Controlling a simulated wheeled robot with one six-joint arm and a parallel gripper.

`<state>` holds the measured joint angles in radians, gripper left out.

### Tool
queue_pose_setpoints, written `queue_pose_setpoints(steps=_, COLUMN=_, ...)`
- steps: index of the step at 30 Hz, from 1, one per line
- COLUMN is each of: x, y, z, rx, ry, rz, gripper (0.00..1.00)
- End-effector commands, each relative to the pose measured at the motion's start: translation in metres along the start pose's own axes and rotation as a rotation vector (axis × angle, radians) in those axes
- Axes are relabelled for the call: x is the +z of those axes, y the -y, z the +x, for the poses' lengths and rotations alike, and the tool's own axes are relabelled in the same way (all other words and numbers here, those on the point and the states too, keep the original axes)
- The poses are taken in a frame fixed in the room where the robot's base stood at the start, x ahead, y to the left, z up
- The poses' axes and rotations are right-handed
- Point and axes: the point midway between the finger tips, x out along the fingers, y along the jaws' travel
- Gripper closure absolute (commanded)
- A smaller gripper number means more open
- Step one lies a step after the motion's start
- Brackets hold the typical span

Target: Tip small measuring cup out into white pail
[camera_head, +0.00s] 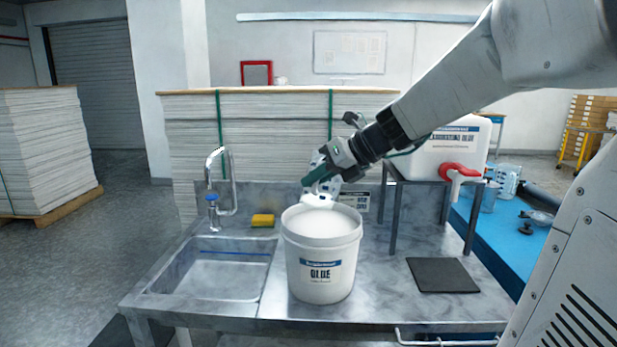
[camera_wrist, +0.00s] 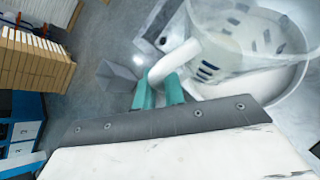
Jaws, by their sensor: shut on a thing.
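The white pail (camera_head: 322,272) stands upright on the metal counter with a blue label reading "GLUE" and white contents near its rim. My gripper (camera_head: 320,175) is above the pail's mouth, its teal fingers (camera_wrist: 158,92) shut on the white handle of a clear measuring cup (camera_wrist: 240,42) with dark blue markings. In the wrist view the cup is over the pail's white opening (camera_wrist: 288,98). In the head view the cup is partly hidden by my gripper, and white material shows under it at the pail's mouth. The cup looks tilted; I cannot tell how much it holds.
A sink (camera_head: 215,270) with a tap (camera_head: 222,180) and yellow sponge (camera_head: 263,220) lies left of the pail. A white glue container (camera_head: 447,150) with a red tap sits on a raised stand at right. A dark mat (camera_head: 442,275) lies on the counter; clear vessels stand on a blue bench (camera_head: 490,222).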

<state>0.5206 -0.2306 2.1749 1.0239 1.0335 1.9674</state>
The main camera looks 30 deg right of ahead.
Motion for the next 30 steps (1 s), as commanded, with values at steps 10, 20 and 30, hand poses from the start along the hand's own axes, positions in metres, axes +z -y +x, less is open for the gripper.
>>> queue_pose_setpoints(steps=10, x=-0.008, y=0.006, z=0.011, rx=-0.059, ry=0.04, rz=-0.063, gripper=1.0)
queue_pose_setpoints(steps=20, x=-0.014, y=0.012, z=0.021, rx=-0.115, ry=0.08, rz=-0.123, gripper=1.0)
queue_pose_setpoints(steps=30, x=-0.017, y=0.015, z=0.025, rx=-0.145, ry=0.098, rz=-0.153, gripper=1.0)
